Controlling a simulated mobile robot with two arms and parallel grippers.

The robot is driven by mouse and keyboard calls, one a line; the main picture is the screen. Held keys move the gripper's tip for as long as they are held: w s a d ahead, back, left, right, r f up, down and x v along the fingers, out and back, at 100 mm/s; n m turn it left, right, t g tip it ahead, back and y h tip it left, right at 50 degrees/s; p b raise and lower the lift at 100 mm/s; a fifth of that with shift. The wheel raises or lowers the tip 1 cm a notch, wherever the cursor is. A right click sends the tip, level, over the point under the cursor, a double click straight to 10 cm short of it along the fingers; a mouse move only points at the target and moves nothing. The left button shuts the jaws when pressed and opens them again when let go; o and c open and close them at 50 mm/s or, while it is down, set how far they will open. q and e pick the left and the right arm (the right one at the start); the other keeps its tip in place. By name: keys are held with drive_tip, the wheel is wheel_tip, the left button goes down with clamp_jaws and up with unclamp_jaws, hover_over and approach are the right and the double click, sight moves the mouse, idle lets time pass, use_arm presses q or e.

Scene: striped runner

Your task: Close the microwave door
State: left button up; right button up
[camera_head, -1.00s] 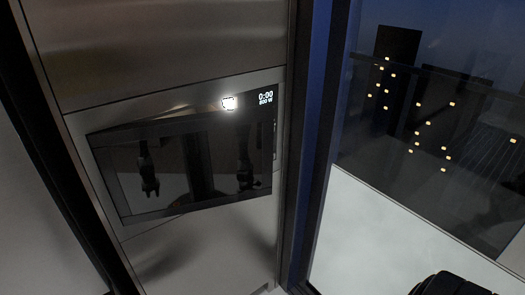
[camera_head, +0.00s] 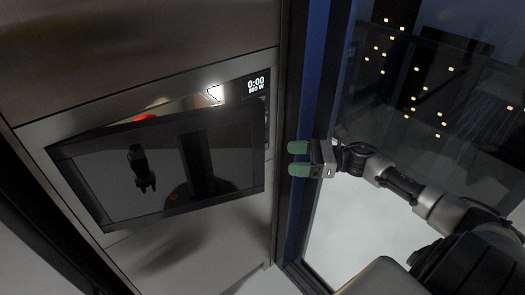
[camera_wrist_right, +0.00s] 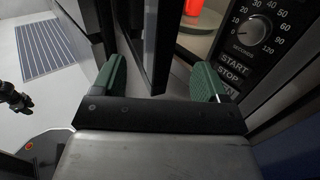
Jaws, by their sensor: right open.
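The microwave (camera_head: 258,115) is built into a tall metal cabinet. Its dark glass door (camera_head: 100,165) stands partly open, with a gap along the top and at the right. My right gripper (camera_head: 298,159) is open, with green fingertips, to the right of the door's free edge. In the right wrist view the door's edge (camera_wrist_right: 154,45) shows ahead between the open fingers (camera_wrist_right: 160,82), and I cannot tell whether they touch it. My left gripper shows only as a dark reflection in the door glass.
A red object (camera_wrist_right: 193,6) is inside the microwave and also shows above the door (camera_head: 145,117). The control panel (camera_wrist_right: 245,45) is right of the opening. A dark window frame (camera_head: 300,90) and window stand close at the right.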

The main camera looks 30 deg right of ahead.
sight(264, 157)
drive_tip(key=p+x, duration=0.3)
drive_tip(key=x, duration=0.5)
drive_tip(key=shift+w+a+p, duration=0.2)
drive_tip(key=shift+w+p, duration=0.1)
drive_tip(key=shift+w, duration=0.05)
drive_tip(key=shift+w+a, duration=0.15)
drive_tip(key=shift+a, duration=0.15)
use_arm(q)
drive_tip(key=r, duration=0.4)
drive_tip(key=shift+s+a+r, duration=0.1)
drive_tip(key=shift+s+a, duration=0.05)
drive_tip(key=shift+a, duration=0.1)
use_arm(e)
drive_tip(key=shift+f, duration=0.1)
drive_tip(key=shift+c, duration=0.2)
